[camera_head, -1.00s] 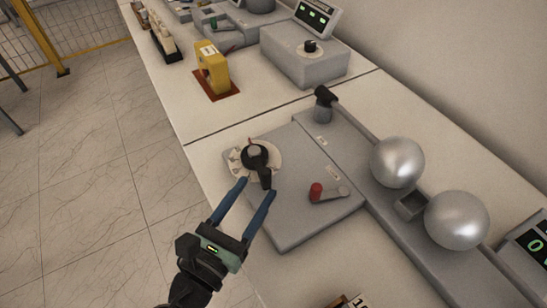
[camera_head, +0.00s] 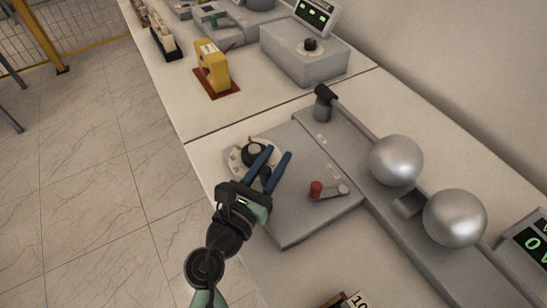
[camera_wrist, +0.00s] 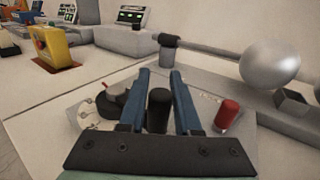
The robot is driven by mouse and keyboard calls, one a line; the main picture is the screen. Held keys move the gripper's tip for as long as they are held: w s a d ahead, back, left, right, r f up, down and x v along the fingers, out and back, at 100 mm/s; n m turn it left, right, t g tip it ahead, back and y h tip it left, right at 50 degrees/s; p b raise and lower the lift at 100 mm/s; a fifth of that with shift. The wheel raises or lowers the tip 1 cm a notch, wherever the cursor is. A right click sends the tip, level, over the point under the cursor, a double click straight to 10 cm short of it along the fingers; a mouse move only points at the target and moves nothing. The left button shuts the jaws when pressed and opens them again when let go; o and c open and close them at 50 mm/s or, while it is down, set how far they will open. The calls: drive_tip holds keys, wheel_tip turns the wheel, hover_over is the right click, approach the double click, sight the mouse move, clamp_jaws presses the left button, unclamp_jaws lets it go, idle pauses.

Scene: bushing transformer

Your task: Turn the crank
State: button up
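The grey machine has a crank with a black hub (camera_head: 251,151) on a pale round plate, and an upright black handle (camera_head: 265,173). A second, small grey lever with a red knob (camera_head: 316,188) stands to its right. My gripper (camera_head: 279,151) is open, with its blue fingers on either side of the black handle. In the wrist view the black handle (camera_wrist: 159,108) stands between the fingers, with gaps visible beside it. The red knob (camera_wrist: 227,115) is just right of the right finger there. The fingers partly hide the hub and plate.
Two shiny metal spheres (camera_head: 396,160) stand on the machine's right side, with a black-topped post (camera_head: 324,102) at its far end. A yellow device (camera_head: 212,68) and a grey box with a knob (camera_head: 305,55) stand farther back. The bench's left edge borders open floor.

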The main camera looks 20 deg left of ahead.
clamp_jaws()
idle(1.1)
